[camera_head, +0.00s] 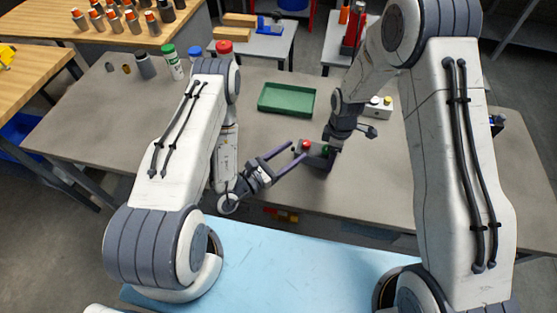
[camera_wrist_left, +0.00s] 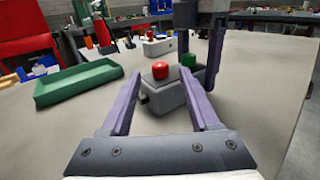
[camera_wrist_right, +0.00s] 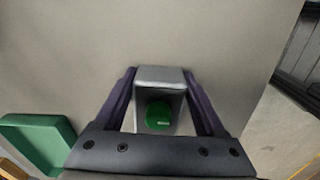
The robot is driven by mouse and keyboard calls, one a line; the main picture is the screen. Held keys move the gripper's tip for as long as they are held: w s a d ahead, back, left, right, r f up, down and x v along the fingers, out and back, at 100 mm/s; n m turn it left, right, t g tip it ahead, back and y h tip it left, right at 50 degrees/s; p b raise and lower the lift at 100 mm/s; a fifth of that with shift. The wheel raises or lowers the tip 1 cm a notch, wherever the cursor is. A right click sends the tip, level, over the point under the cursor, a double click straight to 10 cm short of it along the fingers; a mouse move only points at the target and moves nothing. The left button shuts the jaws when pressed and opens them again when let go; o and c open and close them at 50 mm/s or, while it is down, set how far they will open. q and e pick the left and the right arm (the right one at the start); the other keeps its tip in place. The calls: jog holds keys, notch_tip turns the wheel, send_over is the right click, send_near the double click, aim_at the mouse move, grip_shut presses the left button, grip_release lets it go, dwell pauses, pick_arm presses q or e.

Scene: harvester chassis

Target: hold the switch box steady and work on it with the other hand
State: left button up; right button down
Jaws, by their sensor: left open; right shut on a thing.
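The switch box (camera_head: 316,160) is a small grey box on the table, with a red button (camera_wrist_left: 160,70) and a green button (camera_wrist_right: 158,116) on top. My right gripper (camera_head: 328,146) comes down from above and is shut on the box; in the right wrist view its fingers lie along both sides of the box, around the green button end. My left gripper (camera_head: 298,149) is open and empty. Its fingertips point at the red button end of the box, one on each side in the left wrist view. Whether they touch it I cannot tell.
A green tray (camera_head: 287,98) lies behind the box. A pale box (camera_head: 378,108) with buttons stands behind and to the right. Bottles (camera_head: 173,62) stand at the table's back left. The grey tabletop (camera_head: 110,120) is clear at the left.

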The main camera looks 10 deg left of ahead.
pick_arm(q)
jog(key=shift+v, duration=2.9)
jog(key=shift+d, duration=0.1)
jog(key=s+d+r+m+g+h, duration=0.4)
jog(key=d+r+m+g+h, duration=0.35)
jog(key=m+g, duration=0.65)
notch_tip(320, 180, up, 6)
jog(key=m+y, duration=1.9)
jog(key=m, duration=1.7)
send_over(307, 142)
jog(key=shift+n, duration=0.3)
notch_tip(307, 142, down, 12)
jog(key=shift+r, duration=0.1)
